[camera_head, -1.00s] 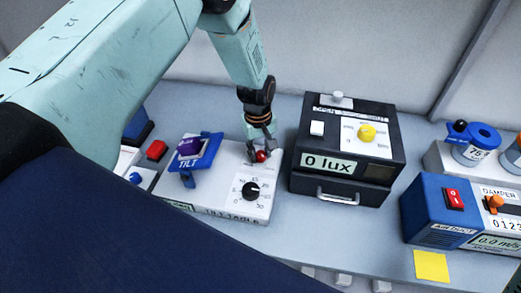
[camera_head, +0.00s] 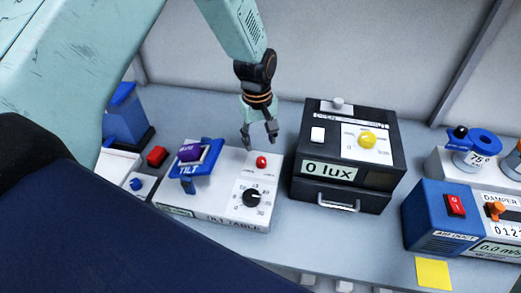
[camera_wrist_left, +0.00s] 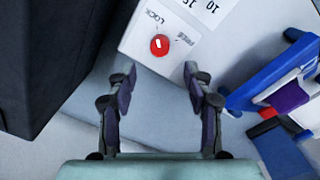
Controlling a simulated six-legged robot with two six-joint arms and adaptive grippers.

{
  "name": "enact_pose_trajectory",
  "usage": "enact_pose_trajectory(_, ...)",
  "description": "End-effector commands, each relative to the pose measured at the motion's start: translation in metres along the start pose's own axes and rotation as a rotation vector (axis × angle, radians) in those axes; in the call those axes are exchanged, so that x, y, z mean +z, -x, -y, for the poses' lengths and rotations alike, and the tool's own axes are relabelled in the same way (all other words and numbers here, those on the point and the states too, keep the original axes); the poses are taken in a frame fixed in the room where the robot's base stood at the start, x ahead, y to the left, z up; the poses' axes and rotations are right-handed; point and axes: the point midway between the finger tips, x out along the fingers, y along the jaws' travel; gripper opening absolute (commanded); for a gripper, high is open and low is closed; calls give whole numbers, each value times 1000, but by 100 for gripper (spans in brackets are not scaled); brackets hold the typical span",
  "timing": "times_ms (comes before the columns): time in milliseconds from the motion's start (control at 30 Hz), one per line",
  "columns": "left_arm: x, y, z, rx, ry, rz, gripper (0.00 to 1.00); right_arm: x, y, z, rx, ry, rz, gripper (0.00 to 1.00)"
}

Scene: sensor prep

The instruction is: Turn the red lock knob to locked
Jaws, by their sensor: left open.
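The red lock knob (camera_head: 261,162) stands on the back right part of the white tilt table box (camera_head: 225,217). In the left wrist view the knob (camera_wrist_left: 160,45) shows a small white mark, with LOCK and FREE printed beside it. I cannot tell for sure which word the mark points to. My left gripper (camera_head: 260,142) is open and empty, just behind and above the knob, apart from it. Its two open fingers also show in the left wrist view (camera_wrist_left: 160,72). My right gripper is not in view.
A blue tilt stage (camera_head: 197,165) with a purple block (camera_head: 189,153) and a black dial (camera_head: 251,197) are on the same box. A black lux box (camera_head: 345,155) stands close on the right. A blue air duct unit (camera_head: 438,218) is farther right.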

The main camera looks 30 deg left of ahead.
Motion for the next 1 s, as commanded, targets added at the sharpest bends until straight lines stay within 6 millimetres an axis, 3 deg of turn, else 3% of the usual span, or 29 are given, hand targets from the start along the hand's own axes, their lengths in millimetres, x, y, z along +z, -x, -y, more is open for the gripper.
enact_pose_trajectory(100, 0, 21, 0, 2, 1, -1, 52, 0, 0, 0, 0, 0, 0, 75)
enact_pose_trajectory(300, 0, 39, 0, 0, 1, 0, 52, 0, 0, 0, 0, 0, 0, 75)
enact_pose_trajectory(1000, 0, 41, 1, -1, 1, 1, 52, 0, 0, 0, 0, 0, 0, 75)
